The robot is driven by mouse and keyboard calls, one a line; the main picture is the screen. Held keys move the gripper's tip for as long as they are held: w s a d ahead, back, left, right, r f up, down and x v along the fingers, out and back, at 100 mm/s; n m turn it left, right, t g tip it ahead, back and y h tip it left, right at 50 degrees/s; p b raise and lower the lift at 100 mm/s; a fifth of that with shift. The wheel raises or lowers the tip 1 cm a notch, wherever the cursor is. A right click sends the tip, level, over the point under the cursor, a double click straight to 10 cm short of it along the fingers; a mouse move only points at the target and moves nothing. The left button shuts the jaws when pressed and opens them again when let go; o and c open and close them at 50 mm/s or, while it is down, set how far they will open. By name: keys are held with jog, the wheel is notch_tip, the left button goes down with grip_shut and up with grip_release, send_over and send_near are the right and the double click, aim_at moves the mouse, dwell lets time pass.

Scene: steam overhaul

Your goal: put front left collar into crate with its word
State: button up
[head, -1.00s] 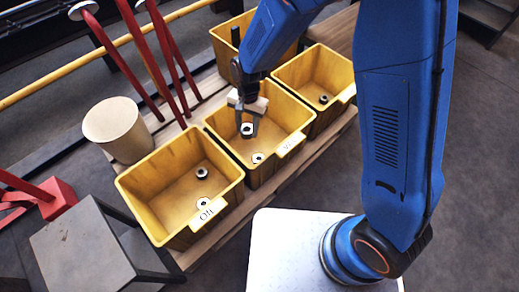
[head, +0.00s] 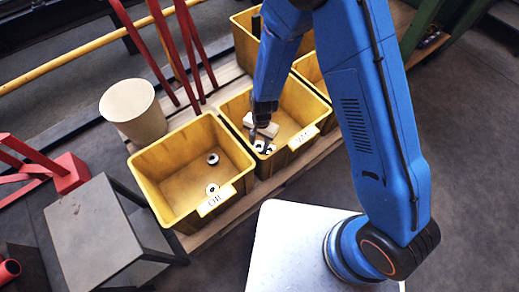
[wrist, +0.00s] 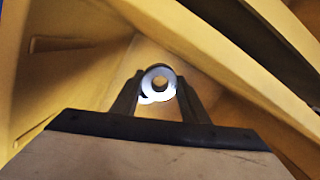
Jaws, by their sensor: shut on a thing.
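My gripper (wrist: 160,95) is shut on a pale metal collar (wrist: 168,76), which sits between its fingertips in the wrist view. In the head view my gripper (head: 263,143) is low inside the middle yellow crate (head: 229,111). A second collar shows close by, partly behind the held one in the wrist view. The middle crate's label (head: 303,138) is too small to read surely. The left yellow crate (head: 150,190) has a label (head: 215,201) that seems to read OIL. It holds a rear collar (head: 213,159) and a front collar (head: 212,189).
More yellow crates stand behind and to the right, partly hidden by my arm. A beige bin (head: 133,112), red bars (head: 185,55) and a grey stand (head: 95,225) are around the left crate. A white surface (head: 285,245) is in front.

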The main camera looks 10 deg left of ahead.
aim_at(259, 150)
jog(key=shift+f, duration=2.15)
jog(key=shift+f, duration=0.65)
jog(key=o, duration=1.4)
jog(key=shift+o, duration=0.2)
jog(key=shift+r, duration=0.1)
jog(key=r, duration=0.4)
jog(key=w+r, duration=0.1)
jog(key=r, duration=0.7)
jog(key=shift+w+d, duration=0.15)
jog(key=shift+d, duration=0.05)
jog(key=shift+r, duration=0.5)
